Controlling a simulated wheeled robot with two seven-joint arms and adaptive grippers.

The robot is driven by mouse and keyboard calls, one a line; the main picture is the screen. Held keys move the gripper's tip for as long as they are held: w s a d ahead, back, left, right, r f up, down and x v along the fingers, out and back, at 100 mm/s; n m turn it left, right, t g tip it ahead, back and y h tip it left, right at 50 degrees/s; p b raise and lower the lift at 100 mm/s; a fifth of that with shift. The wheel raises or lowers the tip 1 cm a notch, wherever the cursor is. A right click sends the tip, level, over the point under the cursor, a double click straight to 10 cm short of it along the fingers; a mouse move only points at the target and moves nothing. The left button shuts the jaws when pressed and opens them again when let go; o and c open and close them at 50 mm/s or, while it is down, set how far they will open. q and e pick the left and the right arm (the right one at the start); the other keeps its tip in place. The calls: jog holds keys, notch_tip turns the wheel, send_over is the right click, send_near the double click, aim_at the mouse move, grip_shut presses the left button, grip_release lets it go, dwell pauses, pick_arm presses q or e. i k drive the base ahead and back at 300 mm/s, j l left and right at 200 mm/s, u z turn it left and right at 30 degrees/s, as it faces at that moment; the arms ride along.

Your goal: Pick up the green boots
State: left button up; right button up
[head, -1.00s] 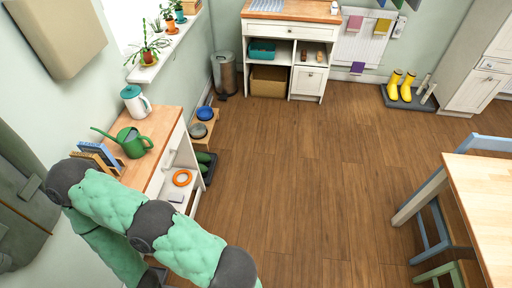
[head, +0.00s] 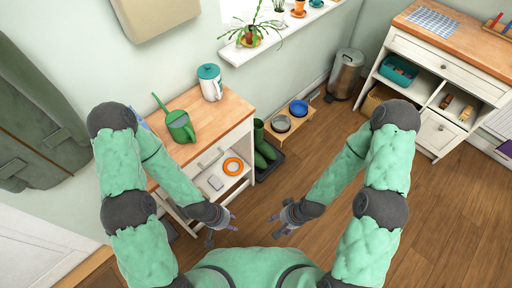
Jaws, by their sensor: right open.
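The green boots (head: 264,152) are on a dark tray (head: 272,169) on the floor, just right of the wooden-topped cabinet. Part of them is hidden by the cabinet's side. My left gripper (head: 224,234) is in front of the cabinet, nearer to me than the boots and apart from them. Its fingers look spread, with nothing between them. My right gripper (head: 275,226) is over the floor, also nearer to me than the boots. It is open and empty.
A low wooden stand with bowls (head: 280,124) is behind the boots. A bin (head: 345,74) stands farther back. Floor at right is clear.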

aim_at(263, 153)
jog(key=i+l+u, duration=0.1)
jog(key=u, duration=0.75)
jog(key=i+l+u, duration=0.15)
jog(key=l+u, duration=0.25)
jog(key=l, duration=0.3)
jog(key=i+l+u, duration=0.1)
jog(key=l+u, duration=0.25)
jog(key=l, duration=0.35)
jog(key=l+u, duration=0.4)
jog(key=l, duration=0.9)
jog(key=k+l, duration=0.1)
jog(key=l, duration=0.5)
